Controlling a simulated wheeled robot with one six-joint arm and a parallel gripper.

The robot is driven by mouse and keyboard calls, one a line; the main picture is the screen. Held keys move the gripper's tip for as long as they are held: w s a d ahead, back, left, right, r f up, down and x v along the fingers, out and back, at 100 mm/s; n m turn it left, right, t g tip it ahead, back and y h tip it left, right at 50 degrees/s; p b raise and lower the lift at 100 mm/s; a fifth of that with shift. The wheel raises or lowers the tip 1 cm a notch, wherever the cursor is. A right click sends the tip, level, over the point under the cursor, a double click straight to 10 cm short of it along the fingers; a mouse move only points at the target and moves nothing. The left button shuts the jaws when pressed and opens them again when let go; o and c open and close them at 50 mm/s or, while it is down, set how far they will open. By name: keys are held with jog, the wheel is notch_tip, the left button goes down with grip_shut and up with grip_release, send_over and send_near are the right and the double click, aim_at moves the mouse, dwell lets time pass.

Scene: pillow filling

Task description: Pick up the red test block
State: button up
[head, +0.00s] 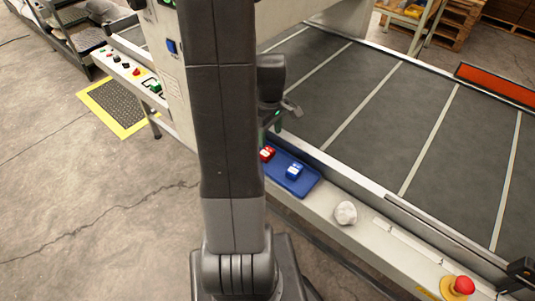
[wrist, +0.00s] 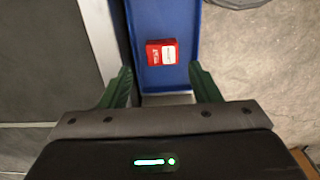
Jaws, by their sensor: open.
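The red test block (head: 267,153) has a white label and sits in a blue tray (head: 301,187) on the machine's front ledge. In the head view my arm hides part of the tray's left end. In the wrist view the red block (wrist: 162,53) lies in the blue tray (wrist: 184,19), ahead of the fingertips and between their lines. My gripper (wrist: 161,75) is open and empty, its green fingers apart on either side, not touching the block. In the head view my gripper (head: 273,138) hangs close to the tray's left end.
A blue block (head: 294,171) with a white label sits in the same tray, right of the red one. A crumpled white lump (head: 346,213) lies on the ledge further right, with a red emergency button (head: 463,285) beyond. A dark belt (head: 400,120) runs behind the ledge.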

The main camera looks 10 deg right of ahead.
aim_at(267, 152)
notch_tip(267, 152, down, 2)
jog(key=shift+f, duration=0.25)
jog(key=f, duration=0.3)
jog(key=shift+w+a+f, duration=0.3)
jog(key=shift+a+f, duration=0.1)
jog(key=shift+f, duration=0.65)
jog(key=c, duration=0.8)
jog(key=shift+o, duration=0.2)
